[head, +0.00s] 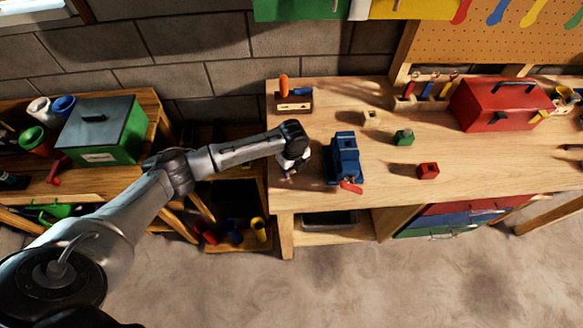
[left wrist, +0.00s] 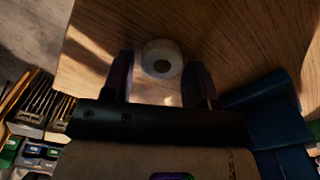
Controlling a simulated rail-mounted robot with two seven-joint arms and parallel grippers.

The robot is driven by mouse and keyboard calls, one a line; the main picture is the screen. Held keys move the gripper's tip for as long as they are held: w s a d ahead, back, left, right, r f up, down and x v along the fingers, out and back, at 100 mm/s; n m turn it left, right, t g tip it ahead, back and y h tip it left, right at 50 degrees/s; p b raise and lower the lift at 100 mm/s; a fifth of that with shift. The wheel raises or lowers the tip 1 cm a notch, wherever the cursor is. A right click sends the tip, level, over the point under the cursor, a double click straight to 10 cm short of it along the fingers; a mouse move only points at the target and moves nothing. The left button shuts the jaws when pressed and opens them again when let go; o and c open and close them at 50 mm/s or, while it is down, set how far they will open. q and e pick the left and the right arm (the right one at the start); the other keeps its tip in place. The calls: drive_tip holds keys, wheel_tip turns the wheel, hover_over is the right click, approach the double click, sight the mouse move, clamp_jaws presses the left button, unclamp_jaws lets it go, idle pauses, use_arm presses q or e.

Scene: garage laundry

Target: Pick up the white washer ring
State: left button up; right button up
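The white washer ring (left wrist: 162,58) lies on the wooden workbench top in the left wrist view, with a dark hole at its centre. My left gripper (left wrist: 158,75) is open, with one dark finger on each side. The ring shows between the fingertips and slightly beyond them; I cannot tell whether either finger touches it. In the head view my left gripper (head: 291,170) points down over the bench's left end, beside the blue vise. The ring cannot be made out there, near or behind the gripper. My right gripper is in neither view.
The blue vise (head: 343,158) stands close to the right of my left gripper. Small green (head: 403,137) and red (head: 428,170) blocks, a wooden block (head: 371,118) and a red toolbox (head: 500,104) are further right. A tool holder (head: 294,101) stands behind. The workbench (head: 310,193) ends just left of the gripper.

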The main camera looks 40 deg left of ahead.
use_arm(q)
drive_tip(key=c, duration=0.7)
drive_tip(key=shift+r, duration=0.1)
